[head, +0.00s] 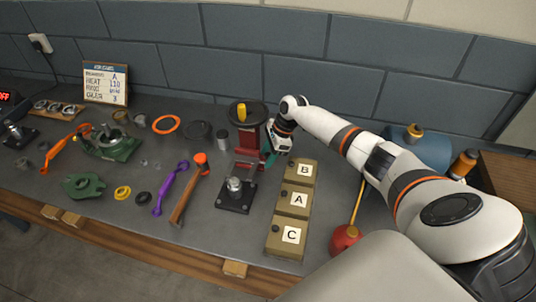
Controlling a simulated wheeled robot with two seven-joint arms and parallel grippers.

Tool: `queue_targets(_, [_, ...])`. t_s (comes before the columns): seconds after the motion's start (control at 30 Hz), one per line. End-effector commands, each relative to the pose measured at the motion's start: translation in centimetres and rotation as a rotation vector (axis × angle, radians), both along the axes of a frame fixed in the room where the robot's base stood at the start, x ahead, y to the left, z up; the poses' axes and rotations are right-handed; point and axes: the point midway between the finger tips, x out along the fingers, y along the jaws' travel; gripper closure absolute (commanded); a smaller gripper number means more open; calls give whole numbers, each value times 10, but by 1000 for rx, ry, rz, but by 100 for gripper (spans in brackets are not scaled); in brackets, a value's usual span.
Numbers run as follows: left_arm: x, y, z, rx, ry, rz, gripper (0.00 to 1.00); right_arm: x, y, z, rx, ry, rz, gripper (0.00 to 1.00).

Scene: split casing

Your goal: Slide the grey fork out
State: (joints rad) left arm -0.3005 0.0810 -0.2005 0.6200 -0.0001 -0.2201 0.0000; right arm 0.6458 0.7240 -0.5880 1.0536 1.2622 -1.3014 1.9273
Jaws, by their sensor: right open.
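I cannot make out a grey fork for certain. A red stand (248,138) with a round black top carries a small yellow piece (241,113). My right gripper (271,153) is open, close against the right side of this stand, and its fingertips are small and partly hidden. A teal piece shows beside the fingers. In front of the stand, a black square base (236,201) carries an upright metal cylinder (235,184). A green casing (112,148) lies at the left, with a green flange (84,187) in front of it. My left gripper is not in view.
Tan boxes B (303,172), A (294,200) and C (287,237) stand right of the black base. A hammer (190,191), a purple wrench (171,187) and an orange ring (166,124) lie left. A red round object (345,239) is near my right arm.

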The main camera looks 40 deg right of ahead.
Motion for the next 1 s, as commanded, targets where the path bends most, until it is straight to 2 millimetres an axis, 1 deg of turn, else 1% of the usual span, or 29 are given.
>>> queue_targets(0.07, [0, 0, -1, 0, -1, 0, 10, 0, -2, 3, 1, -1, 0, 55])
queue_targets(0.17, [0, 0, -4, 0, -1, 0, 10, -2, -7, 15, 0, -2, 0, 55])
queue_targets(0.5, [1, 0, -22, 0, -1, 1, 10, -12, -33, 79, -2, -5, -1, 55])
queue_targets(0.6, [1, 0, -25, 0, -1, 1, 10, -14, -38, 93, 0, -4, -2, 55])
queue_targets(0.7, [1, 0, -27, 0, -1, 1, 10, -16, -42, 103, -1, -2, -1, 55])
queue_targets(0.8, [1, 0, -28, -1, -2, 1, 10, -16, -44, 109, 0, -2, -2, 55])
queue_targets(1.0, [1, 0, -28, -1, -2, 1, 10, -17, -44, 111, 1, -1, -1, 55])
